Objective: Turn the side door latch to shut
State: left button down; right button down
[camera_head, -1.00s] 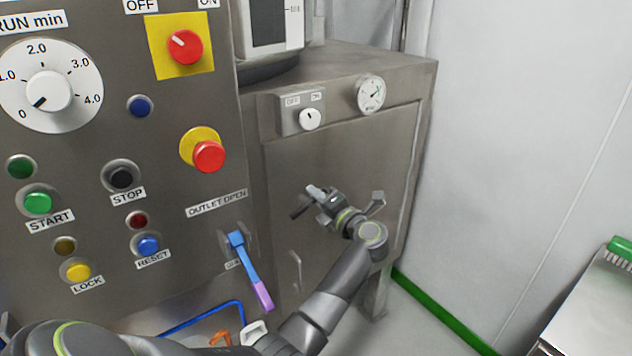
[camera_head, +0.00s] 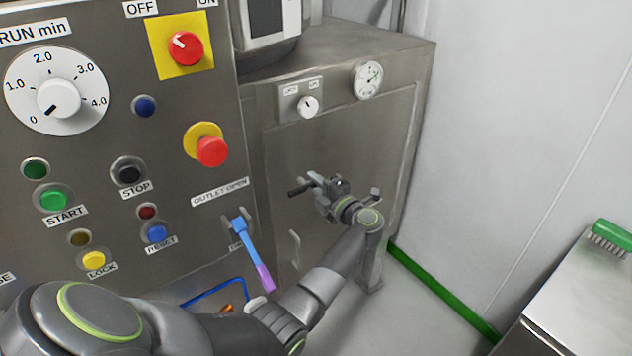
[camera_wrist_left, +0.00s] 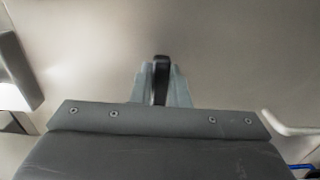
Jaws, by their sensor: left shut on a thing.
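The side door (camera_head: 345,135) is a grey steel panel on the right side of the machine. My left gripper (camera_head: 312,186) is in front of it in the head view, shut on the dark side door latch (camera_head: 297,191). The dark end of the latch sticks out to the left of the fingers. In the left wrist view, the latch (camera_wrist_left: 161,78) is a black bar between the two grey fingertips (camera_wrist_left: 160,85). The gripper hides the latch's pivot. My right gripper is not in view.
A blue and purple lever (camera_head: 250,255) hangs beside the door, left of my forearm. A pale handle (camera_head: 295,249) is low on the door. A knob (camera_head: 308,107) and a gauge (camera_head: 368,80) sit above. A steel table (camera_head: 585,300) with a green brush (camera_head: 612,238) stands right.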

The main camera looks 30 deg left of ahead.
pick_arm(q)
jog(key=c, duration=1.4)
grip_release()
jog(key=shift+d, duration=0.1)
jog(key=b+v, duration=0.2)
jog(key=v, duration=1)
jog(key=shift+f, duration=0.1)
